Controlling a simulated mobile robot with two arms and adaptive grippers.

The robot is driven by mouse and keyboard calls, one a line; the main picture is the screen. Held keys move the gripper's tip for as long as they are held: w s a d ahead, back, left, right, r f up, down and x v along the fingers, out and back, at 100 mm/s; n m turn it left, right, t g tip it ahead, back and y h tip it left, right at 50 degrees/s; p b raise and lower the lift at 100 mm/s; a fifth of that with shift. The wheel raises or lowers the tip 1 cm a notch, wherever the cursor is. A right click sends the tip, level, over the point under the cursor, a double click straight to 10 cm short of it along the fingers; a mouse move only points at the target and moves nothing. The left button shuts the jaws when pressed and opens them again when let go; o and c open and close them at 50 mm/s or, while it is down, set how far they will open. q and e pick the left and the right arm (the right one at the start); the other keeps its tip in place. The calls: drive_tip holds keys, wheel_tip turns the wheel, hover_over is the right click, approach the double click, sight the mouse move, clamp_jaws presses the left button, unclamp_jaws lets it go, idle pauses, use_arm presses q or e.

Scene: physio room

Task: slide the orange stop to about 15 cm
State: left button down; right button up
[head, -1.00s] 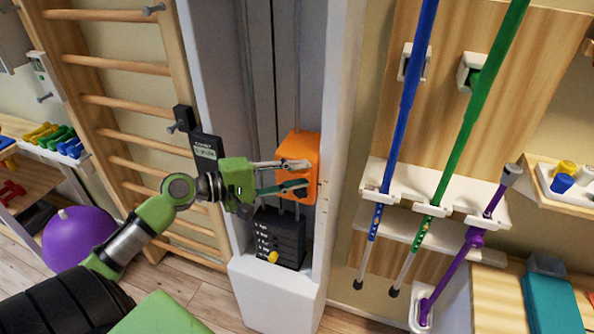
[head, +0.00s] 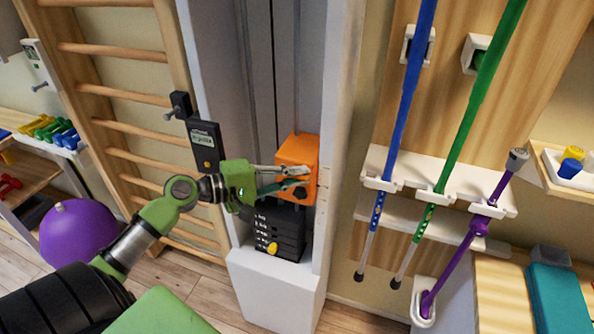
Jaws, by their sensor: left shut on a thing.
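The orange stop (head: 297,150) is a block on the rods of the pale upright column, just above the black weight stack (head: 281,228). My left gripper (head: 306,178) reaches in from the left and is shut on the stop, with its fingers across the stop's lower front. The fingers hide part of the block. Faint marks show on the column's right edge beside the stop, too small to read. My right gripper is not in view.
A yellow pin (head: 272,248) sticks out of the weight stack. Wooden wall bars (head: 125,98) and a purple ball (head: 78,234) are at the left. Blue (head: 404,110) and green (head: 470,110) poles and a purple cane (head: 478,228) stand in a rack at the right.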

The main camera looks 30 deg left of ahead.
use_arm(q)
drive_tip(key=shift+f, duration=0.2)
drive_tip(key=c, duration=2.2)
unclamp_jaws()
drive_tip(key=shift+a, duration=0.1)
drive_tip(key=shift+s+a+r, duration=0.1)
drive_tip(key=shift+s, duration=0.15)
drive_tip(key=v, duration=1.1)
drive_tip(key=shift+s+a, duration=0.1)
drive_tip(key=shift+s, duration=0.1)
